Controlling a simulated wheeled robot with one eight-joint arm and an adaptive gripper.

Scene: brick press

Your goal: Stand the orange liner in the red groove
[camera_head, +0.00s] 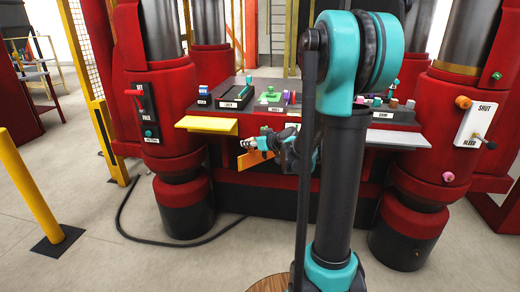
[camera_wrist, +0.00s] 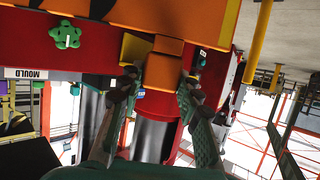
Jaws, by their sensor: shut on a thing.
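My gripper (camera_head: 283,146) is in front of the press bed, just right of and below the yellow shelf. It is shut on the orange liner (camera_head: 252,159), which sticks out to the left, tilted, in the head view. In the wrist view the liner (camera_wrist: 163,70) sits between the two fingertips (camera_wrist: 160,88); it looks like a flat orange piece, and its far part blends with the background. The liner is held in the air, apart from the bed top. I cannot make out the red groove; my arm hides part of the bed.
The dark press bed (camera_head: 262,84) carries small coloured pieces and labelled black trays, including a black tray (camera_head: 236,97) and a green piece (camera_head: 270,96). Red columns flank the bed. A yellow post (camera_head: 28,190) stands left.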

